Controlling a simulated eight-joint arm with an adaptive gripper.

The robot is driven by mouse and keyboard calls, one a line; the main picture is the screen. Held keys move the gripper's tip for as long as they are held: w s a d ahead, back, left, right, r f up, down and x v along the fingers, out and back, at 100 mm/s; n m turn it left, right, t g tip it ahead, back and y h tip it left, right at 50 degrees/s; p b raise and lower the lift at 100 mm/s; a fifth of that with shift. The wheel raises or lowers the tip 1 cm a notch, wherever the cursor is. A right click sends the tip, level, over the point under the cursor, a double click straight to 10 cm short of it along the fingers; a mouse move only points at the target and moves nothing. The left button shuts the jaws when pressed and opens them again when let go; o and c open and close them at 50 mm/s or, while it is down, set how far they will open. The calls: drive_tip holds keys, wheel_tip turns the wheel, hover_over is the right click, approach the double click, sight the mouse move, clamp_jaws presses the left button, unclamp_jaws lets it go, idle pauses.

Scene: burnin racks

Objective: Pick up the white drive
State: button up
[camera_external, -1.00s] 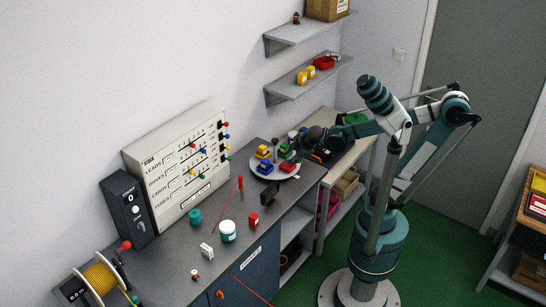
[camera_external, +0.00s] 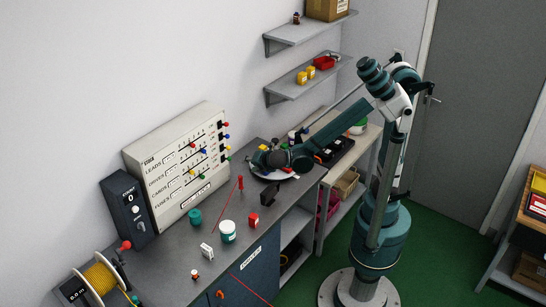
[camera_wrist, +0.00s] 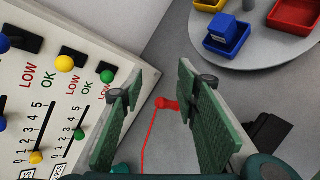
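A small white block (camera_external: 207,251), which looks like the white drive, stands on the grey bench in the external view, left of a white and teal jar (camera_external: 228,232). It is not visible in the wrist view. My gripper (camera_external: 264,160) is over the round plate at the far part of the bench, well away from the white block. In the wrist view my gripper (camera_wrist: 167,82) is open, with nothing between its green pads. A red-handled thing with a red lead (camera_wrist: 167,104) shows beyond the gap, on the bench.
The round plate (camera_wrist: 245,55) carries coloured trays and a blue block (camera_wrist: 223,28). A panel with coloured knobs (camera_external: 180,165) stands along the wall. A teal pot (camera_external: 195,217), a red block (camera_external: 253,220), a black block (camera_external: 269,194) and a yellow cable reel (camera_external: 100,279) are on the bench.

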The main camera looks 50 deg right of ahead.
drive_tip(key=a+n+t+p, duration=0.2)
drive_tip(key=a+n, duration=0.3)
drive_tip(key=a, duration=0.7)
drive_tip(key=n+t+y+b, duration=0.3)
drive_tip(key=n+t+b, duration=0.1)
drive_tip(key=n, duration=0.6)
hover_over(212, 252)
drive_tip(key=w+d, duration=0.2)
drive_tip(key=w, duration=0.2)
wheel_tip(212, 252, down, 3)
drive_tip(key=s+f, duration=0.2)
drive_tip(key=s+a+f+m+g, duration=0.1)
drive_tip(key=s+f, duration=0.2)
drive_tip(key=s+a+f+m+g, duration=0.1)
drive_tip(key=s+f, duration=0.2)
drive_tip(key=shift+s+a+f, duration=0.1)
drive_tip(key=shift+s+f, duration=0.1)
drive_tip(key=shift+f, duration=0.05)
drive_tip(key=shift+w, duration=0.1)
drive_tip(key=shift+x, duration=1.2)
drive_tip(key=shift+w+f+b, duration=0.1)
drive_tip(key=shift+w+b, duration=0.05)
drive_tip(key=shift+b, duration=0.15)
